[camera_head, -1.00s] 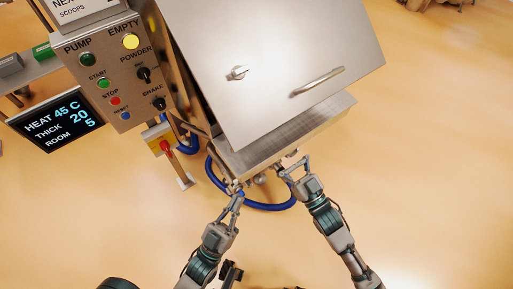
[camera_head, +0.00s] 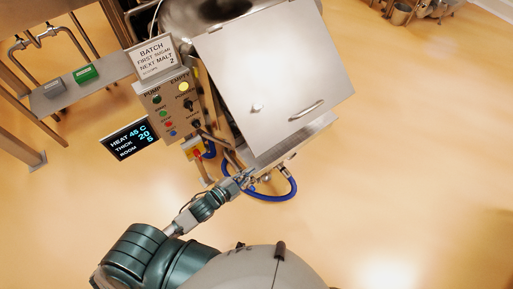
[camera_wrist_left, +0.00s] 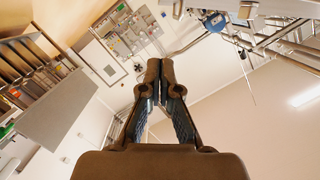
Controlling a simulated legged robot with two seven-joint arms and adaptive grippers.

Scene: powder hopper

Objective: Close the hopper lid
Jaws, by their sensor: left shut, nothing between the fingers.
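The hopper lid (camera_head: 275,75) is a large flat silver panel with a bar handle (camera_head: 306,109) and a small knob (camera_head: 257,108). It stands tilted over the steel hopper body (camera_head: 300,140), with a dark gap along its left side. My left gripper (camera_head: 246,178) is beside the lower left corner of the hopper body, below the lid and away from its handle. Whether it touches the body is unclear. In the left wrist view its fingers (camera_wrist_left: 161,70) are together with nothing between them. My right gripper is not in view.
A control panel (camera_head: 173,112) with buttons and a dark display (camera_head: 130,138) stand left of the hopper. A blue hose (camera_head: 284,193) loops under it. A shelf (camera_head: 66,95) is at the far left.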

